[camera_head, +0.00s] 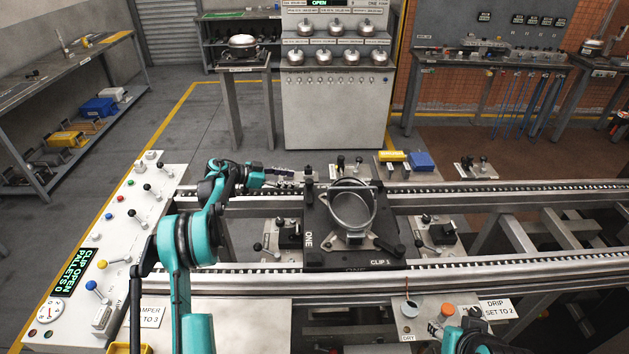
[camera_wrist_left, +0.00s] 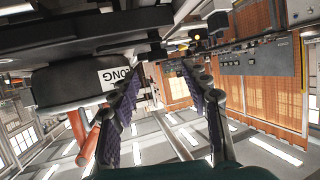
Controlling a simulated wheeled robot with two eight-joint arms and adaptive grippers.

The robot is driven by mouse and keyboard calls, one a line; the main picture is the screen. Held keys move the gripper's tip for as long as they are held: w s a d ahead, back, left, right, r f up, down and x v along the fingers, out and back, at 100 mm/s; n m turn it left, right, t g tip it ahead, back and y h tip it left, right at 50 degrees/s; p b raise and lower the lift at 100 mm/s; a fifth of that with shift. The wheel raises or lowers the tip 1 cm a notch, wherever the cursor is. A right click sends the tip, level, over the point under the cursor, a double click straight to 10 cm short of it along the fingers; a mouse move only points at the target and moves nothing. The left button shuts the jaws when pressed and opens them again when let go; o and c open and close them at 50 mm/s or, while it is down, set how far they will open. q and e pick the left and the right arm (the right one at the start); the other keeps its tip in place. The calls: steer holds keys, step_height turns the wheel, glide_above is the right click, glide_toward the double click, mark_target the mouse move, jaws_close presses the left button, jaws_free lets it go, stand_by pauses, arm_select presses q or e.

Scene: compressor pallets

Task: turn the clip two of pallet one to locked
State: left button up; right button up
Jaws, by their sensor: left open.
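Pallet one (camera_head: 318,254) is a black plate on the conveyor in the head view, marked ONE, with a CLIP 1 label on its front edge. A round open metal shell (camera_head: 351,212) stands on it. My left gripper (camera_head: 288,178) is open at the pallet's back left, beside a dark upright part (camera_head: 308,174); I cannot tell whether they touch. In the left wrist view its fingers (camera_wrist_left: 160,78) are apart and nothing shows held. I see no readable label for clip two, and its lever position cannot be made out.
A control panel (camera_head: 122,215) with levers and a CLIP OPEN display stands at the left. Small lever units (camera_head: 436,233) flank the pallet along the rails. The right-hand conveyor stretch is free.

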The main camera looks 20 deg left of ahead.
mark_target(307, 181)
arm_select(q)
steer(key=b+x, duration=0.2)
steer(key=x, duration=0.6)
steer(key=shift+s+f+b, duration=0.1)
steer(key=shift+s+b, duration=0.1)
steer(key=shift+b, duration=0.1)
jaws_close()
